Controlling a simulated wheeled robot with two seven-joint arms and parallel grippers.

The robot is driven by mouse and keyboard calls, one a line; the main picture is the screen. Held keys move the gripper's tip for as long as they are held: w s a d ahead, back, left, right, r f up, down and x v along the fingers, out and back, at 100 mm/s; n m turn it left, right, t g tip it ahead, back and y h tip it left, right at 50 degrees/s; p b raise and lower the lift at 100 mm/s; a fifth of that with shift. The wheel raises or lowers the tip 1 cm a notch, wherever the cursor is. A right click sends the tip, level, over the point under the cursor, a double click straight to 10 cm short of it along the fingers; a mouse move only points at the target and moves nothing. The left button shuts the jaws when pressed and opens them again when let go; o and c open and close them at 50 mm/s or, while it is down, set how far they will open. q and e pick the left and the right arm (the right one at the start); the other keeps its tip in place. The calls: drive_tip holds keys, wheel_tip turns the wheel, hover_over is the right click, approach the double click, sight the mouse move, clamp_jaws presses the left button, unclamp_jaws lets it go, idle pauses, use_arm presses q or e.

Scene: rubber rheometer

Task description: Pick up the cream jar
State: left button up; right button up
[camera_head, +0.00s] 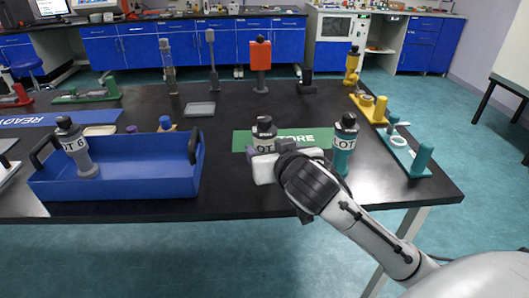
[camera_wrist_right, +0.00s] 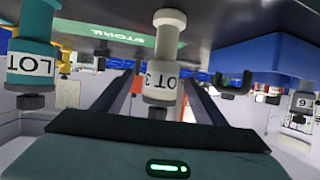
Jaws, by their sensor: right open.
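The cream jar (camera_head: 264,131), with a dark cap and a LOT label, stands upright by the left end of the green STORE mat (camera_head: 299,137). In the right wrist view, which is upside down, the cream jar (camera_wrist_right: 161,62) reads LOT 3 and stands between my fingers. My right gripper (camera_head: 266,163) is at the jar from the front, and its arm hides the jar's lower part. In the wrist view the right gripper (camera_wrist_right: 158,88) is open, with a finger on each side; contact cannot be told. My left gripper is not in view.
A teal jar (camera_head: 344,147) stands close to the right of my gripper; it also shows in the wrist view (camera_wrist_right: 31,65). A blue tray (camera_head: 120,187) holding a grey LOT 6 jar (camera_head: 75,148) is at left. Teal and yellow fixtures (camera_head: 403,150) line the right edge.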

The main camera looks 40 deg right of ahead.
drive_tip(key=x, duration=0.4)
drive_tip(key=shift+w+r, duration=0.1)
drive_tip(key=shift+w, duration=0.2)
drive_tip(key=c, duration=1.2)
drive_tip(key=shift+r, duration=0.15)
